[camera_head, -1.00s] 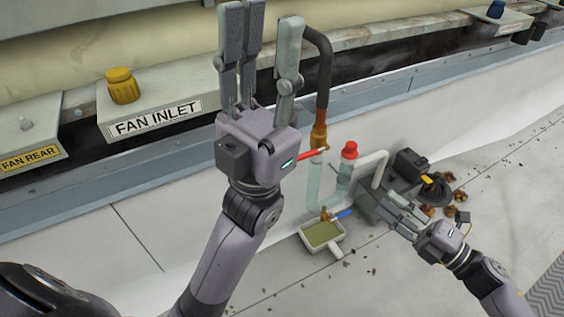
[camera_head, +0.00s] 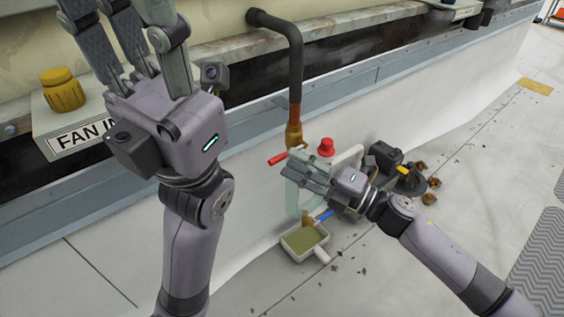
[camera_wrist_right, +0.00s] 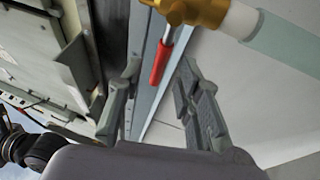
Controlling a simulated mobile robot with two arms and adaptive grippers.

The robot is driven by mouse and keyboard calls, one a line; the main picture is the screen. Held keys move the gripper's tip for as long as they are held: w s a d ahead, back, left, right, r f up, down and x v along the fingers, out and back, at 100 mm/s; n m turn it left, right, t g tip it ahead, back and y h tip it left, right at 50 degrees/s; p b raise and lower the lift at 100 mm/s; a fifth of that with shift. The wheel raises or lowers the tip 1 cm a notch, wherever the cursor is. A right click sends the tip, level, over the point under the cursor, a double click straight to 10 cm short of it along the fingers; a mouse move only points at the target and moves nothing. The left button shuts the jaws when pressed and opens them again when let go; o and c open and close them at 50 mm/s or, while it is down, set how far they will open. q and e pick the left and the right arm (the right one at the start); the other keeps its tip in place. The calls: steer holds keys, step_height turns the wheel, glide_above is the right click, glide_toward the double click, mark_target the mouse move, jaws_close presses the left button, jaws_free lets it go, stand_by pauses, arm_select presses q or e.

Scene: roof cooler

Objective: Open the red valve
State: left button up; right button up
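The red valve is a red lever handle (camera_head: 277,159) on a brass valve body (camera_head: 294,135) at the foot of a dark pipe. In the right wrist view the red handle (camera_wrist_right: 161,62) points down from the brass body (camera_wrist_right: 198,10), between my spread fingers in the picture. I cannot tell whether they touch it. My right gripper (camera_head: 302,170) is open, just below and right of the handle in the head view. My left gripper (camera_head: 122,28) is open and empty at the upper left, its fingertips partly cut off by the frame.
A clear tube and a red cap (camera_head: 326,147) stand beside the valve. A small pan (camera_head: 322,255) with greenish contents and a blue handle (camera_head: 325,215) are below. A black pump-like unit (camera_head: 385,154) and brown debris lie to the right.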

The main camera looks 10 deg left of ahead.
mark_target(282, 154)
steer(key=shift+b+x, duration=0.5)
steer(key=shift+x, duration=1.5)
steer(key=shift+c, duration=0.2)
jaws_close()
